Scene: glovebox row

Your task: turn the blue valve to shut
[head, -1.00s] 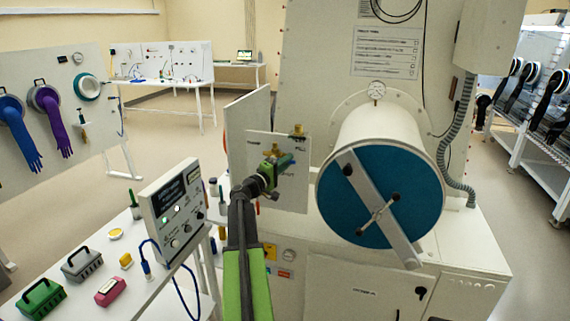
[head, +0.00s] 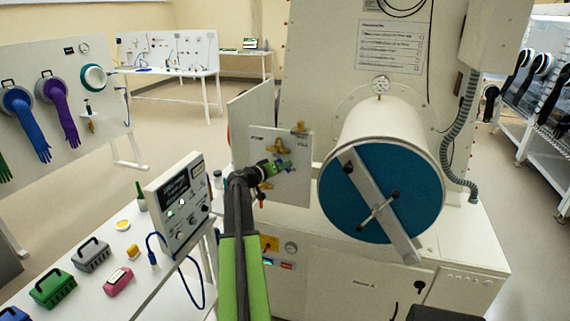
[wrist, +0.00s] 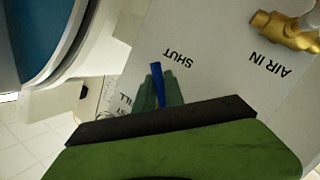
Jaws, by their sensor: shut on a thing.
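The blue valve's lever (wrist: 158,85) shows in the wrist view as a narrow blue bar between the two green fingers of my gripper (wrist: 165,88). The fingers are shut on it. The word SHUT (wrist: 178,60) is printed on the pale panel (wrist: 215,75) close to the fingertips, upside down in this view. Another label, partly hidden, is left of the fingers. In the head view my gripper (head: 281,168) is at the front of the small valve panel (head: 303,190) and covers most of the blue valve.
A brass fitting (wrist: 285,30) stands by the AIR IN label in the wrist view. Right of the panel is a white cylinder with a blue round door (head: 345,215) and a crossbar. A control box (head: 178,205) stands on the table at the left, with crates and small items.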

